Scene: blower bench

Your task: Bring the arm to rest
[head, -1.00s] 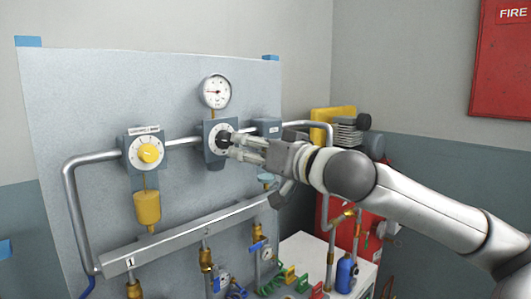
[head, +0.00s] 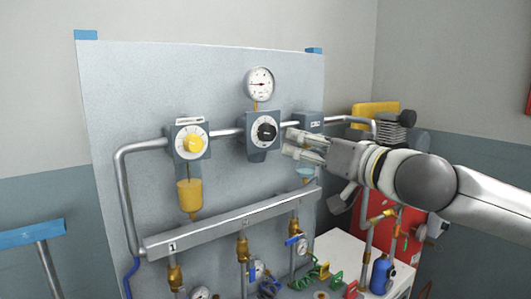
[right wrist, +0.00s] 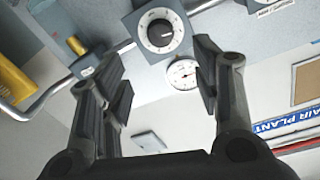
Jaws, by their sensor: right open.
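My right arm (head: 430,178) comes in from the right in the head view. Its gripper (head: 290,146) is in front of the panel, just right of the black knob (head: 266,131) on its grey regulator box. In the right wrist view the gripper (right wrist: 160,85) has its two fingers wide apart with nothing between them. The black knob (right wrist: 159,32) and the round gauge (right wrist: 184,74) show beyond the fingers, apart from them. My left gripper is in neither view.
The grey panel (head: 130,95) carries a pipe loop, a yellow knob (head: 193,144), a gauge (head: 260,84) and a manifold bar (head: 230,222) with several hanging fittings. A compressor (head: 392,125) and a white bench top (head: 335,250) stand at right. A blue-topped stand (head: 32,234) is at left.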

